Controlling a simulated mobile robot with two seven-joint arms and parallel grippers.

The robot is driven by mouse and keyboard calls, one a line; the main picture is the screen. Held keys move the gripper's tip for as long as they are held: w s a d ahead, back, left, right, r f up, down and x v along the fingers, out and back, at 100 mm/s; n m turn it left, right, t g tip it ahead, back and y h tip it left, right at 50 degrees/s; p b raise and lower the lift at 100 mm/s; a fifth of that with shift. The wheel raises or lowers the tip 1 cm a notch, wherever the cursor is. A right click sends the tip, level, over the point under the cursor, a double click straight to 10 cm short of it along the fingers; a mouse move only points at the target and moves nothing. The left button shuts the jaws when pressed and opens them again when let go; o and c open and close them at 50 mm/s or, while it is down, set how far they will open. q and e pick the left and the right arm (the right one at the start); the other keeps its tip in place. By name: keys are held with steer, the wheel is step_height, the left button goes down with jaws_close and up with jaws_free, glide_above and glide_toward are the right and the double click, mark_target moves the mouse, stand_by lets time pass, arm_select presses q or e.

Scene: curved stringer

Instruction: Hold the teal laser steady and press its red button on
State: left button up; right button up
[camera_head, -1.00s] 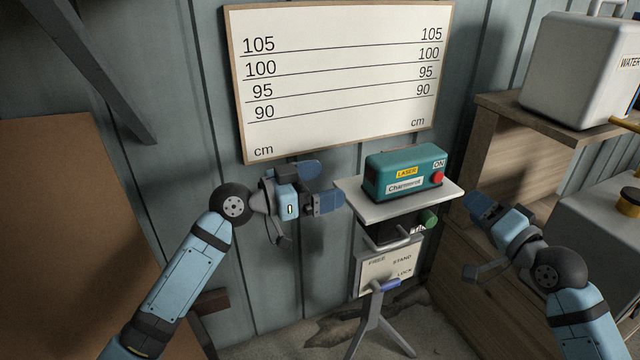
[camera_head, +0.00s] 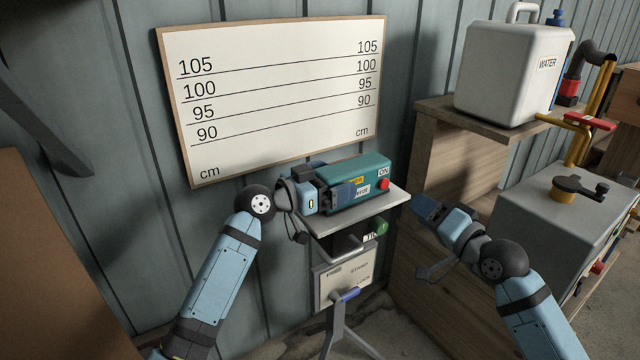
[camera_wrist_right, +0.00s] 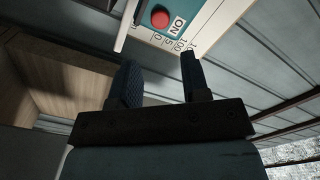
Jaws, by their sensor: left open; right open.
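The teal laser (camera_head: 365,174) sits on a small grey stand platform (camera_head: 398,194), with its red button (camera_head: 383,184) and an "ON" label on its right end. My left gripper (camera_head: 335,185) is open at the laser's left end, its fingers overlapping the body in the head view; whether they touch it cannot be told. My right gripper (camera_head: 425,207) is open and empty, to the right of the platform and apart from the laser. In the right wrist view the red button (camera_wrist_right: 160,17) shows above and beyond the open fingers (camera_wrist_right: 160,80).
A white board with height lines (camera_head: 280,95) hangs behind the laser. The stand has a green knob (camera_head: 378,227) and a sign plate (camera_head: 345,283) below. A wooden shelf (camera_head: 450,115) with a white water container (camera_head: 510,75) stands at the right.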

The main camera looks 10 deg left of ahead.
arm_select(q)
steer(key=shift+c, duration=0.5)
steer(key=c, duration=1.1)
steer(key=shift+c, duration=0.7)
arm_select(e)
steer(key=shift+c, duration=0.9)
jaws_close()
